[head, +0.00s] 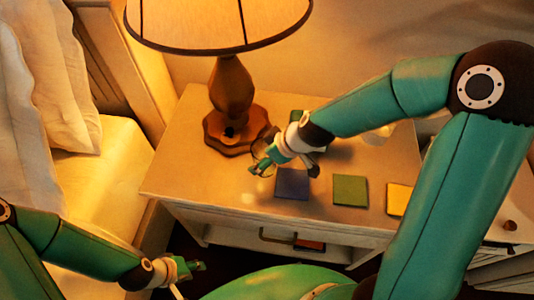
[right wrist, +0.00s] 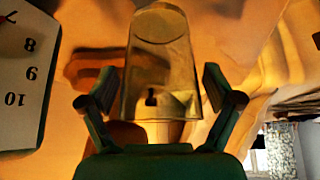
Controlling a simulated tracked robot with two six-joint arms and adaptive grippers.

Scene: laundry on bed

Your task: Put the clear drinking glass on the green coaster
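The clear drinking glass (right wrist: 160,60) stands between the two fingers of my right gripper (right wrist: 160,85) in the right wrist view. Small gaps seem to show between the fingers and the glass, so the gripper looks open around it. In the head view my right gripper (head: 266,163) is low over the nightstand, left of the blue square, and partly hides the glass (head: 258,152). The green coaster (head: 349,190) lies flat and bare, right of the blue coaster (head: 292,185). My left gripper (head: 190,268) is low at the left; its finger opening is unclear.
A yellow coaster (head: 398,198) lies right of the green one. A lamp (head: 231,95) stands at the back left of the nightstand (head: 180,165). A bed (head: 105,190) is at the left.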

